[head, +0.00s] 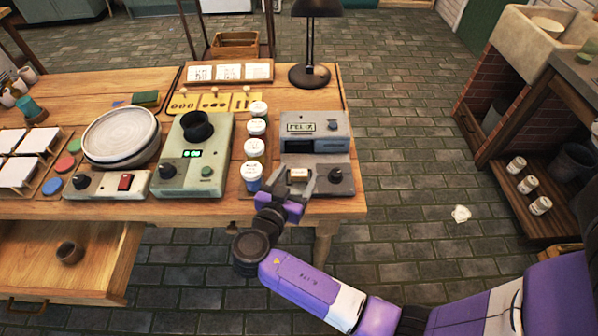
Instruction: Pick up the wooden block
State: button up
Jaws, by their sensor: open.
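A small wooden block (299,175), tan with a paler top, sits at the front of a grey device (316,150) near the table's right end. My gripper (297,171) is open at the device's front, with one finger to the left of the block and one to the right. I cannot tell whether either finger touches the block. The purple gripper body is in front of and below the block in the picture.
Several white-lidded jars (256,142) stand close to the left of the gripper. A green-grey device (193,160) and a round white wheel plate (121,135) are further left. A black lamp (309,75) stands behind. An open drawer (110,255) juts out at the lower left.

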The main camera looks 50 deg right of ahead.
jog(key=shift+w+d, duration=0.1)
jog(key=shift+d, duration=0.15)
jog(key=c, duration=1.5)
